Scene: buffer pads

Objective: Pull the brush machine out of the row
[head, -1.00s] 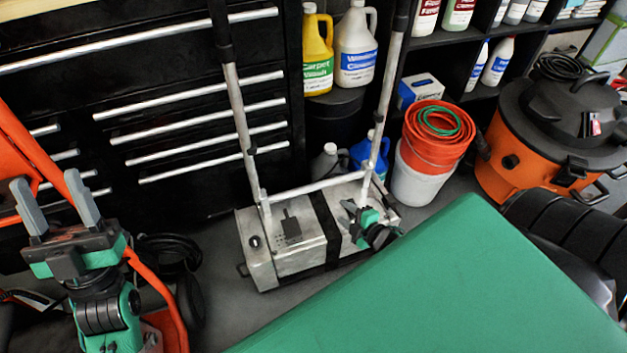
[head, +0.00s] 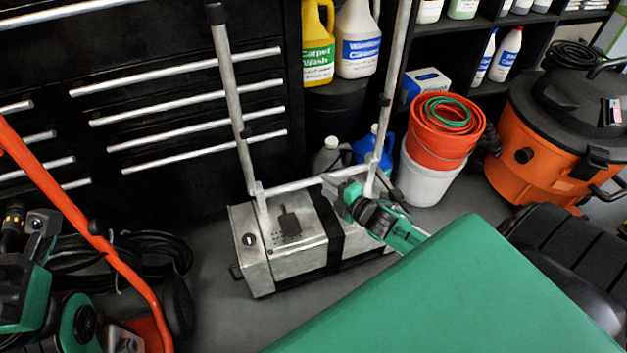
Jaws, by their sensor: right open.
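The brush machine (head: 285,257) is a silver metal box with a black band across it. Two grey upright handle poles rise from it, joined by a low crossbar (head: 310,181). It stands on the grey floor in front of the black drawer cabinet. My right gripper (head: 341,194) is open at the machine's right end, beside the foot of the right pole. Its fingertips are small and partly hidden, so I cannot tell if they touch the pole or crossbar. My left gripper (head: 38,228) is at the left edge, partly cut off, away from the machine; its finger gap is unclear.
A white bucket with red tubs (head: 440,133) and an orange vacuum (head: 530,160) stand to the right. An orange-framed machine (head: 70,205) and black hoses (head: 150,250) lie left. Bottles stand behind. Bare floor (head: 215,325) lies in front of the brush machine.

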